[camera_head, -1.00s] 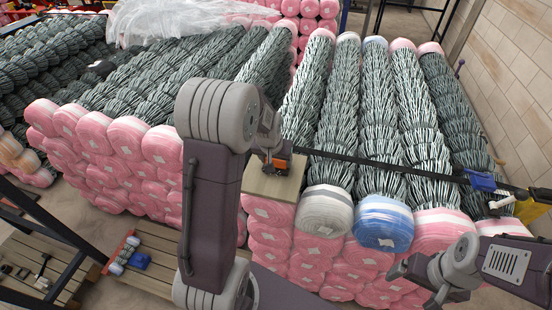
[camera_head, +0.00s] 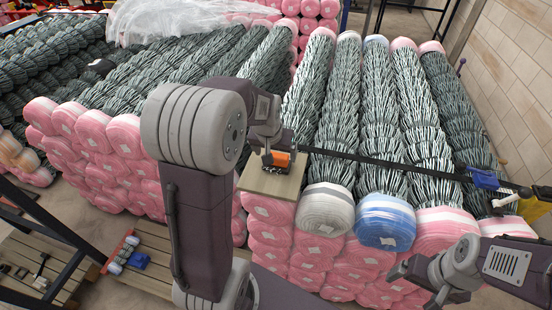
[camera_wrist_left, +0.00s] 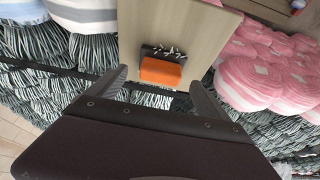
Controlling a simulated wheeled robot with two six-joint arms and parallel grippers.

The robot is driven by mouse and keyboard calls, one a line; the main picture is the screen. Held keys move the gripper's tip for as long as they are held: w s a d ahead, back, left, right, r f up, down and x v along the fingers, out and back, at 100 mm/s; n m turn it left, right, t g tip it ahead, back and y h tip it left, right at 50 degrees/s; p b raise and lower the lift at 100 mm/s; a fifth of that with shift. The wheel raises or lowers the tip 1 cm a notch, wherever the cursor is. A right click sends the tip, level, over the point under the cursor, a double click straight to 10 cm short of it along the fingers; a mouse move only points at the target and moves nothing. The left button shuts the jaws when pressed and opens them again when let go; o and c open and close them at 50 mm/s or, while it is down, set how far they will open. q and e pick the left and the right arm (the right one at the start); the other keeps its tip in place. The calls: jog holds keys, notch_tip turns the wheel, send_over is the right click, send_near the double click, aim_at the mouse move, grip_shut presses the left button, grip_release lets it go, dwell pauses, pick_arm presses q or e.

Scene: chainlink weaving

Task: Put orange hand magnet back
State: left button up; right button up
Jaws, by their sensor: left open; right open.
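The orange hand magnet (camera_head: 280,158) sits on a small wooden board (camera_head: 262,184) on top of the pink rolls. In the left wrist view the magnet (camera_wrist_left: 160,72) is an orange block with a dark side, and small metal bits lie along that side. My left gripper (camera_head: 277,150) is open at the magnet. In the left wrist view its two fingers stand on either side of the magnet, with gaps showing. My right gripper (camera_head: 412,284) is open and empty at the lower right, far from the magnet.
Rolls of chainlink mesh lie behind the board. A dark bar (camera_head: 390,163) runs across them, with a blue tool (camera_head: 483,178) and a yellow-handled tool (camera_head: 530,208) at its right end. A pallet (camera_head: 155,250) with a blue item and small rolls stands at the lower left.

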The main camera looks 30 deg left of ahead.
pick_arm(q)
jog(key=shift+m+g+h, duration=0.3)
jog(key=shift+m+g, duration=0.3)
jog(key=s+d, duration=0.1)
jog(key=s, duration=0.1)
jog(key=s+d+f, duration=0.1)
jog(key=s+d, duration=0.3)
jog(key=shift+s+f, duration=0.1)
jog(key=shift+f, duration=0.3)
jog(key=s+d+f+g, duration=0.1)
jog(key=s+d+f, duration=0.1)
jog(key=s, duration=0.3)
jog(key=s+d+f+m+g, duration=0.1)
jog(key=s+d+f, duration=0.2)
jog(key=s, duration=0.2)
jog(key=shift+f+h, duration=0.3)
jog(key=shift+f, duration=0.1)
jog(key=shift+d, duration=0.1)
